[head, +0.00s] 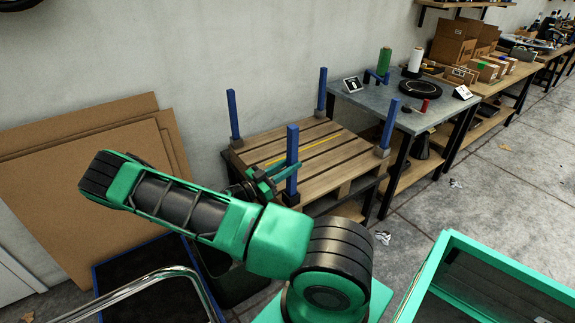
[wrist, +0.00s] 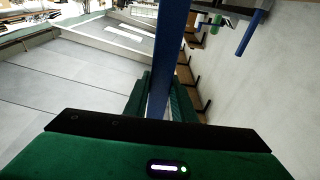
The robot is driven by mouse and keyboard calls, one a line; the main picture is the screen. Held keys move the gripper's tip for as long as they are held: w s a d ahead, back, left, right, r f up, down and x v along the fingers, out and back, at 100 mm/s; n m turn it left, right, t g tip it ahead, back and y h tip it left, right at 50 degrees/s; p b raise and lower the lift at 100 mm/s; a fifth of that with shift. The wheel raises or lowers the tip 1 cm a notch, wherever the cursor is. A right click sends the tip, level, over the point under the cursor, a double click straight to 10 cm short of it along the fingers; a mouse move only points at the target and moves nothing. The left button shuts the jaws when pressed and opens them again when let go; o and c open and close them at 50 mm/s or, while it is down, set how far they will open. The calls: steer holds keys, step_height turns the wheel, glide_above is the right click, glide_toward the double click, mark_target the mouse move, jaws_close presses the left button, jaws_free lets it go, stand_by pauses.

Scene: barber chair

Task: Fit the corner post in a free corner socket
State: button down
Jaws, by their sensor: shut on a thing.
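My gripper (head: 274,176) is shut on a blue corner post (head: 292,150), which stands about upright at the near corner of the wooden pallet (head: 315,150). In the wrist view the post (wrist: 170,60) runs between the green fingers (wrist: 158,98). Blue posts stand at the back left corner (head: 233,114) and back right corner (head: 322,92).
A grey-topped workbench (head: 425,115) with a green roll, a white roll and a black disc stands close to the pallet's right. Brown boards (head: 90,170) lean on the wall at left. A green-rimmed bin (head: 455,240) is at lower right. Floor between is mostly clear.

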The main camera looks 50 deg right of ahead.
steer(key=shift+f, duration=2)
steer(key=c, duration=1.4)
jaws_free()
steer(key=v, duration=1.1)
steer(key=shift+d, duration=0.15)
